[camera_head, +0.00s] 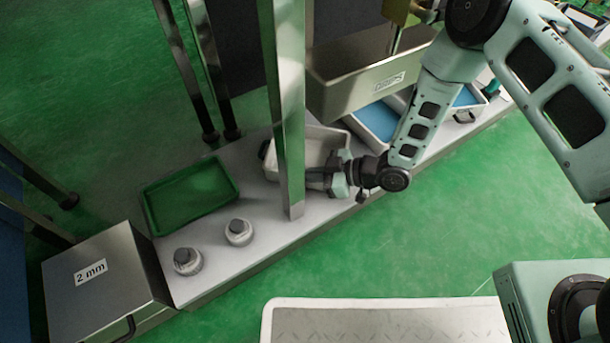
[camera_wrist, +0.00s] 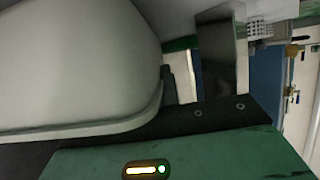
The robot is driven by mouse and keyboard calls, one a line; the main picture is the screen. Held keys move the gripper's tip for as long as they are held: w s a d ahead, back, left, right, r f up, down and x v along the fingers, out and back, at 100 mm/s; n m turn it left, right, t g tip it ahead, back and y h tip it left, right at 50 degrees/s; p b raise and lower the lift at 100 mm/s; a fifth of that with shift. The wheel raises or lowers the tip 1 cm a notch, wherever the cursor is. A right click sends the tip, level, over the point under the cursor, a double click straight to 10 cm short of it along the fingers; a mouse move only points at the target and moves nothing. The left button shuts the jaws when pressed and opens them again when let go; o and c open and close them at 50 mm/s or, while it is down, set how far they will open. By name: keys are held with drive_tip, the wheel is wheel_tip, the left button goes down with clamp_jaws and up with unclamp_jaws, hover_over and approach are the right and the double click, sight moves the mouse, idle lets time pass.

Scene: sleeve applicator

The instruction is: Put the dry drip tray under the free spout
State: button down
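A pale, empty-looking tray (camera_head: 312,140) sits on the low grey shelf, partly hidden behind an upright metal post and my gripper. Two trays with blue insides, one of them (camera_head: 378,120), lie to its right, partly under a metal box marked "DRIPS" (camera_head: 370,78). My gripper (camera_head: 333,180) is at the pale tray's near right edge. In the wrist view a large pale rounded surface (camera_wrist: 75,65), probably this tray, fills the left close to my gripper. The fingertips are not clear, so I cannot tell whether they grip it. A brass fitting (camera_head: 398,12) stands above the box; no spout is clearly visible.
A green tray (camera_head: 190,196) and two small grey pots (camera_head: 238,232) (camera_head: 187,261) sit on the shelf's left part. A metal box marked "2 mm" (camera_head: 100,280) stands at its left end. The upright post (camera_head: 286,100) is just left of my gripper. Green floor lies in front.

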drive_tip(key=shift+f, duration=0.1)
drive_tip(key=c, duration=1.6)
unclamp_jaws()
drive_tip(key=shift+c, duration=0.2)
drive_tip(key=p+v, duration=0.7)
drive_tip(key=v, duration=0.5)
drive_tip(key=shift+r, duration=0.25)
